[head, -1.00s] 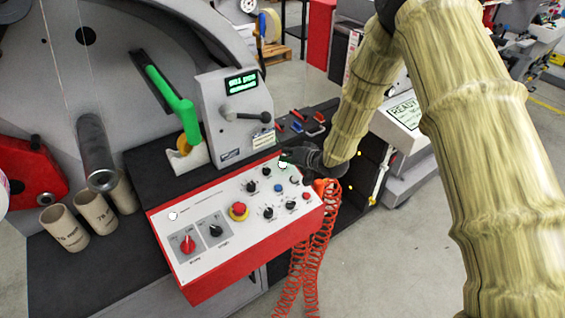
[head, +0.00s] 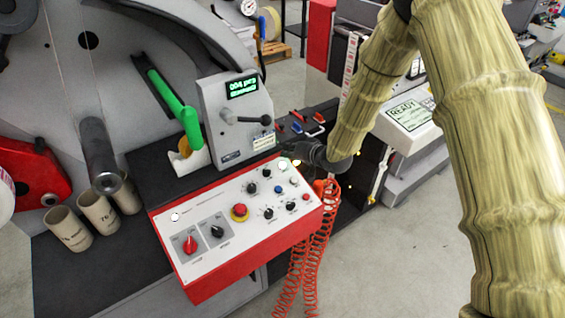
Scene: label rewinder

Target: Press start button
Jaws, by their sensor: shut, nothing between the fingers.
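The control panel (head: 220,240) is a white sloped face on a red box. It carries a red mushroom button with a yellow ring (head: 239,211), a blue button (head: 278,188), a small red button (head: 305,196) and several black knobs. A pale, bright round button (head: 283,165) sits at the panel's far right corner. I cannot read which control is labelled start. My gripper (head: 293,161) is shut and empty, with its dark tips at this corner beside the pale button. I cannot tell whether they touch the panel.
A grey unit with a green display (head: 242,88) and black lever stands behind the panel. A green handle (head: 178,105) is to its left. Cardboard cores (head: 98,213) stand at left. Orange coiled hoses (head: 318,235) hang at the panel's right edge. A READY screen (head: 408,115) is at right.

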